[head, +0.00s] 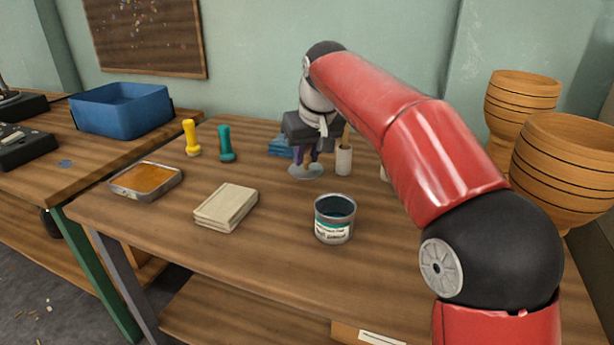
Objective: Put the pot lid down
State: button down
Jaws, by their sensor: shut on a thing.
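The pot lid (306,172) is a small, pale grey round disc at the middle back of the wooden table. My gripper (308,160) points down from above and is shut on it. The fingers hide part of the lid's top. The lid is at or just above the tabletop; I cannot tell whether it touches. An open tin pot (334,228) with a white and green label and dark teal inside stands nearer the front, apart from the lid.
A white cylinder (344,160) stands close right of the lid, and blue cloth (281,147) lies behind it. A beige block (225,207), an amber-filled tray (146,181), and yellow (191,138) and teal (226,145) pieces are left. Wooden drums (565,160) stand right. Table between block and tin is clear.

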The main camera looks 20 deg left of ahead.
aim_at(307, 171)
jog(key=shift+f+b, duration=0.55)
jog(key=shift+f, duration=1.3)
jog(key=shift+f, duration=0.2)
jog(key=c, duration=1.2)
grip_release()
jog(key=shift+c, duration=0.2)
jog(key=shift+r, duration=0.15)
jog(key=shift+r, duration=0.3)
jog(key=p+v, duration=0.2)
jog(key=v, duration=0.9)
jog(key=shift+s+d+r+p, duration=0.15)
jog(key=shift+d+r+p, duration=0.05)
jog(key=shift+p, duration=0.1)
